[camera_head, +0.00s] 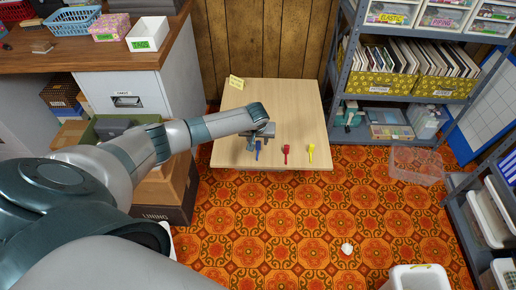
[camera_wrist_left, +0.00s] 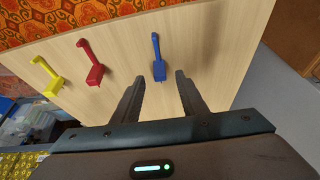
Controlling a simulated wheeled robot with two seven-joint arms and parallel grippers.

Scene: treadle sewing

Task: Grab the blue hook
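The blue hook (camera_head: 258,148) is on the front part of a light wooden board (camera_head: 285,100), at the left of a row of three hooks. In the left wrist view the blue hook (camera_wrist_left: 159,62) is ahead of my left gripper (camera_wrist_left: 156,85), roughly in line with the gap between its fingers. The fingers are apart with nothing between them. In the head view my left gripper (camera_head: 259,139) is over the board, close to the blue hook and partly covering it. A red hook (camera_head: 286,153) and a yellow hook (camera_head: 310,152) are to its right. My right gripper does not show.
A grey metal shelf (camera_head: 345,75) stands to the right of the board. A wooden desk (camera_head: 75,55) with a grey drawer (camera_head: 127,100) is on the left. A clear bin (camera_head: 415,165) and a white crumpled thing (camera_head: 347,248) are on the patterned floor.

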